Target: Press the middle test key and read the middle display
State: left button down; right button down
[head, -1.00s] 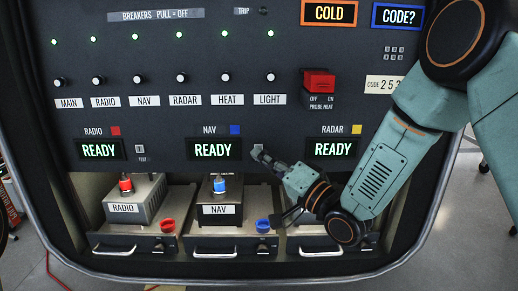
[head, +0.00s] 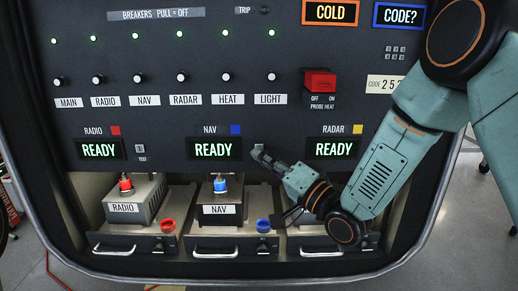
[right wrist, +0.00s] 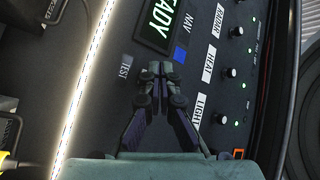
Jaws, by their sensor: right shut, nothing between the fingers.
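The middle display (head: 214,149), labelled NAV with a blue square, reads READY in green; part of it shows in the right wrist view (right wrist: 158,22). My right gripper (head: 257,152) is shut and empty, its fingertips at the panel just right of the NAV display. In the right wrist view the closed fingertips (right wrist: 155,68) lie beside a TEST label (right wrist: 125,66). The middle test key is hidden behind the fingertips, so I cannot tell whether it is pressed in. My left gripper is out of view.
The RADIO display (head: 99,150) and RADAR display (head: 333,149) also read READY. A red probe heat switch (head: 319,82) sits above right. Below are the RADIO unit (head: 133,203) and NAV unit (head: 221,205) on drawers with handles. Breaker knobs line the panel above.

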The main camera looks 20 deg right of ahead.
jog(key=shift+d+r, duration=0.1)
jog(key=shift+w, duration=0.35)
jog(key=shift+d, duration=0.1)
jog(key=shift+w+d, duration=0.1)
jog(key=shift+w, duration=0.3)
dwell(0.8)
jog(key=shift+s, duration=0.15)
jog(key=shift+s+a, duration=0.3)
jog(key=shift+s, duration=0.35)
jog(key=shift+s, duration=0.1)
